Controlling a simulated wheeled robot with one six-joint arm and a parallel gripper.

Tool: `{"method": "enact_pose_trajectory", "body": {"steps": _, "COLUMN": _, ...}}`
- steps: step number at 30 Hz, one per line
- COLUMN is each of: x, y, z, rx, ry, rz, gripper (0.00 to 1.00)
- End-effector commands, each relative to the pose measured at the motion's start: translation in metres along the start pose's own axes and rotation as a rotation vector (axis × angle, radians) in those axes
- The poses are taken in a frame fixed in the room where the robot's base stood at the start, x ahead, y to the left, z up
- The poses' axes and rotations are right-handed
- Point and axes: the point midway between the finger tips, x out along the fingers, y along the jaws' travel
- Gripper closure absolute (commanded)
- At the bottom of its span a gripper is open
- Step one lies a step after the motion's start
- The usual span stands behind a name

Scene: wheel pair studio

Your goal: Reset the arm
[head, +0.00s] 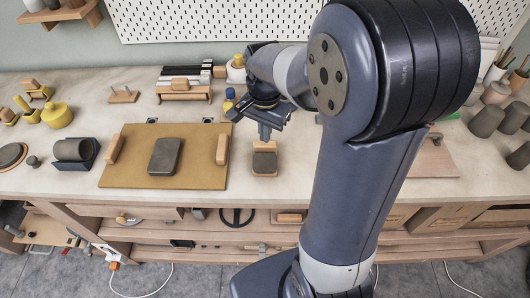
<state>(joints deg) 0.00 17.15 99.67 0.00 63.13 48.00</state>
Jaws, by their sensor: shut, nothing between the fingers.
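My gripper (264,134) hangs from the bent arm over the middle of the bench in the head view. It points down and is shut, with nothing held. Just below it in the picture is a small wooden block with a dark grey face (264,163). I cannot tell whether the fingertips touch its top. My arm covers much of the right middle of the view and hides the bench behind it.
A tan board (140,181) with wooden handles and a dark slab (165,156) lies left of my gripper. A dark holder with a cylinder (72,151) and a yellow pot (55,115) stand farther left. Dark cylinders (487,121) stand at the right. The pale bench (215,192) is clear in front.

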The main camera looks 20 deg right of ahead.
Motion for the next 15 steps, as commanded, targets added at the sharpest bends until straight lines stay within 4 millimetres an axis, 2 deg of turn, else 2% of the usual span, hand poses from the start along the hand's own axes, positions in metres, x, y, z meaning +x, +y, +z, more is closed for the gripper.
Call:
{"method": "enact_pose_trajectory", "body": {"steps": 10, "x": 0.001, "y": 0.0, "z": 0.0, "rx": 0.0, "ry": -0.001, "rz": 0.001, "gripper": 1.0}}
{"method": "enact_pose_trajectory", "body": {"steps": 15, "x": 0.008, "y": 0.0, "z": 0.0, "rx": 0.0, "ry": -0.001, "rz": 0.001, "gripper": 1.0}}
